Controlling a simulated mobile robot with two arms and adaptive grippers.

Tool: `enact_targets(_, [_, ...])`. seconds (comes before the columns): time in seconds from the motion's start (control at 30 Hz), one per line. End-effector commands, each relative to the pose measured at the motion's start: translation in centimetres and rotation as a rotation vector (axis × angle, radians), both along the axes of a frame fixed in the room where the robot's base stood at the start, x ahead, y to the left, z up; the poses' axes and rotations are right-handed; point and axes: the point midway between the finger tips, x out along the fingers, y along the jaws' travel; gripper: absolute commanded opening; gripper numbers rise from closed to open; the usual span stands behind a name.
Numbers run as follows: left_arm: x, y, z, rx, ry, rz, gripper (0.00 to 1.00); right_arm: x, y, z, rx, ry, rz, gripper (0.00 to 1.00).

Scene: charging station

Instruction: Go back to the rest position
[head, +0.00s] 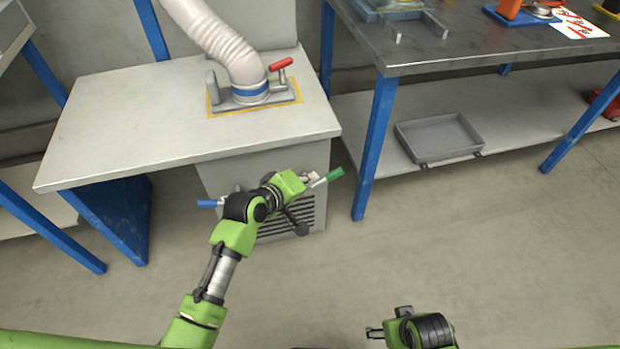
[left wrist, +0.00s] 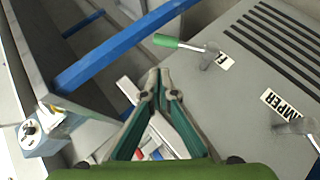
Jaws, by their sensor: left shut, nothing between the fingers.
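My left arm reaches from the lower left in the head view to the front of the grey cabinet under the left table. My left gripper (head: 314,181) is small there and partly lost among the levers. In the left wrist view my left gripper (left wrist: 160,84) is shut, with its fingertips together and nothing held. A green-handled lever (left wrist: 180,42) is just beyond the fingertips; its green handle also shows in the head view (head: 335,174). The end of my right arm, with the right gripper (head: 386,322), is at the bottom of the head view; its finger opening is unclear.
A blue lever handle (head: 208,203) is on the cabinet's left. A hose with a red handle (head: 281,64) stands on the left table (head: 120,115). The right table has blue legs (head: 375,150) and a grey tray (head: 440,137) on its shelf. The floor (head: 500,260) at right is clear.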

Motion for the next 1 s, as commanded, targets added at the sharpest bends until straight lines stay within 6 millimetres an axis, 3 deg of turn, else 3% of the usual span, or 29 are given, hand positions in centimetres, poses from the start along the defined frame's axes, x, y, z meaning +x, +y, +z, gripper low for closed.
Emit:
enact_targets(0.4, [-0.1, 0.0, -0.2, 0.003, 0.002, -0.001, 0.00, 0.0, 0.0, 0.0, 0.000, 0.000, 0.000, 0.72])
enact_targets(0.53, [-2.0, 1.2, -2.5, 0.071, 0.024, -0.022, 0.00, 0.0, 0.0, 0.0, 0.000, 0.000, 0.000, 0.72])
enact_targets(0.67, [-7.1, 4.3, -7.6, 0.245, 0.080, -0.088, 0.00, 0.0, 0.0, 0.0, 0.000, 0.000, 0.000, 0.72])
enact_targets(0.8, [-14.6, 8.8, -13.1, 0.476, 0.163, -0.211, 0.00, 0.0, 0.0, 0.0, 0.000, 0.000, 0.000, 0.72])
enact_targets(1.0, [-23.2, 13.8, -17.3, 0.704, 0.267, -0.377, 0.00, 0.0, 0.0, 0.0, 0.000, 0.000, 0.000, 0.72])
